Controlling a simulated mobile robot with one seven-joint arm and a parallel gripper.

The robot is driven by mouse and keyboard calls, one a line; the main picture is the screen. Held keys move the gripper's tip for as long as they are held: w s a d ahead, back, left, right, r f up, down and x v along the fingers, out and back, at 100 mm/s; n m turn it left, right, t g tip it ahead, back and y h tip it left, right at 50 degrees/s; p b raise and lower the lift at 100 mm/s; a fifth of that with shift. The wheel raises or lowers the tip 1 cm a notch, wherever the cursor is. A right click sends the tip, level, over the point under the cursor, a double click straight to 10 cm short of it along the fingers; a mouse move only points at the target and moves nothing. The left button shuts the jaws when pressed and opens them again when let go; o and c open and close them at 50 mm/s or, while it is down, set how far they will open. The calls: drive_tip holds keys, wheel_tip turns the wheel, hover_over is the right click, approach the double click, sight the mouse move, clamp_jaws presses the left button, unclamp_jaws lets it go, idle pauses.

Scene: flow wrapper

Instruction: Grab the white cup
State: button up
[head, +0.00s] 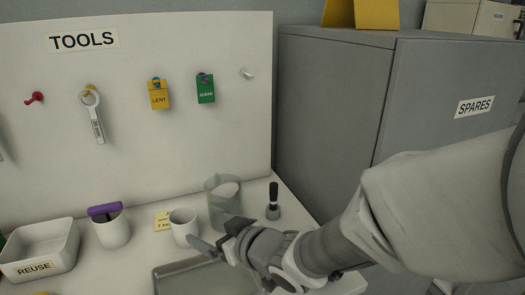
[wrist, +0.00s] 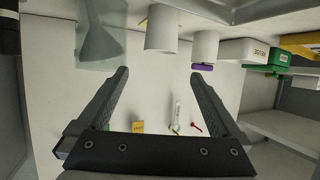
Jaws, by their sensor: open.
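The white cup (head: 184,228) stands upright and looks empty on the table, between the yellow note and the grey see-through jug (head: 222,207). A second white cup (head: 112,233) to its left holds something with a purple handle (head: 104,210). My gripper (head: 211,234) is open, just right of the empty cup in the head view. In the wrist view, which looks upside down, the open fingers (wrist: 158,76) point toward the empty cup (wrist: 161,28), with nothing between them. The cup with the purple handle (wrist: 205,46) is right of it there, and the jug (wrist: 101,38) is left.
A grey tray (head: 170,276) lies in front of the cup. A white REUSE bin (head: 40,247) is at left. A black-handled tool (head: 273,200) stands right of the jug. The tool board (head: 140,130) rises behind, and a grey cabinet (head: 330,100) stands at right.

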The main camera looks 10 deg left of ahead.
drive_tip(key=b, duration=0.2)
approach(178, 213)
drive_tip(key=shift+w+a+f, duration=0.35)
drive_tip(key=shift+a+f, duration=0.05)
drive_tip(key=shift+f, duration=0.1)
drive_tip(key=shift+b+x, duration=0.85)
drive_tip(key=shift+x, duration=1.95)
drive_tip(key=shift+a+r, duration=0.1)
drive_tip(key=shift+r, duration=0.15)
drive_tip(key=c, duration=1.1)
